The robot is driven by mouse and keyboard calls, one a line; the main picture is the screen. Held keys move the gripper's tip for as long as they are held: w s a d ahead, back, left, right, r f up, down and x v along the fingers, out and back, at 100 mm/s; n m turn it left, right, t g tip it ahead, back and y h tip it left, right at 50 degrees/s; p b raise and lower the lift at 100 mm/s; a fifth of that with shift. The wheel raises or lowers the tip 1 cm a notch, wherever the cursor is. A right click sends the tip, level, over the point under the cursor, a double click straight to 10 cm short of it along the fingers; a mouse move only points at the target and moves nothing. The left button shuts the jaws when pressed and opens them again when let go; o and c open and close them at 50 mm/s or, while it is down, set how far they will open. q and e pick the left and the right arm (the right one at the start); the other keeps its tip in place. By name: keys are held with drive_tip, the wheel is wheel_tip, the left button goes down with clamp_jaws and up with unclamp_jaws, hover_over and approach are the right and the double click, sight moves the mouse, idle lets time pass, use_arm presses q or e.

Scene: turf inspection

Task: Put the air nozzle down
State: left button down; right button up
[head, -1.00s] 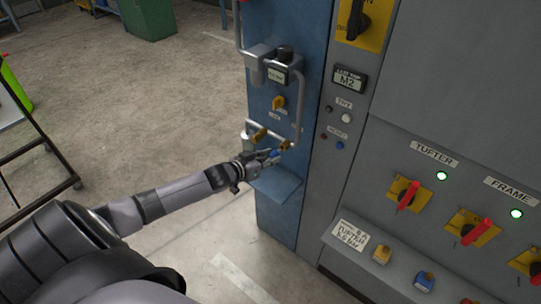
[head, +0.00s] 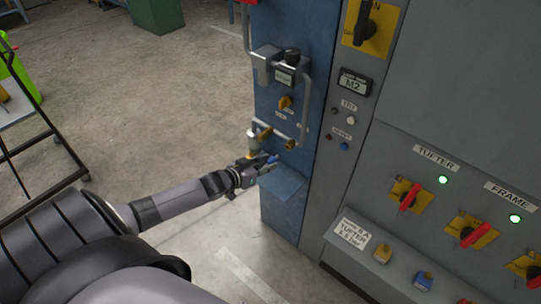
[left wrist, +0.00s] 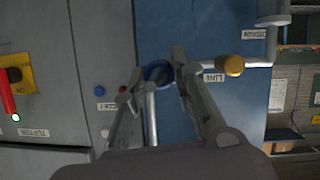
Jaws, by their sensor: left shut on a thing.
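The air nozzle (head: 271,158) is a small blue piece with a thin metal tube. My left gripper (head: 262,163) is shut on it, in front of the blue air panel and above the small blue ledge (head: 283,188). The nozzle looks clear of the ledge in the head view. My right gripper is not in view.
The blue panel (head: 292,25) carries pipes, a regulator (head: 290,72), a yellow valve (head: 285,102) and brass fittings (head: 290,145) close above the gripper. To the right is a grey cabinet with red switches (head: 409,197). A black-framed cart (head: 60,140) stands at left; open floor lies between.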

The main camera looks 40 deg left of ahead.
use_arm(q)
drive_tip(key=shift+s, duration=0.6)
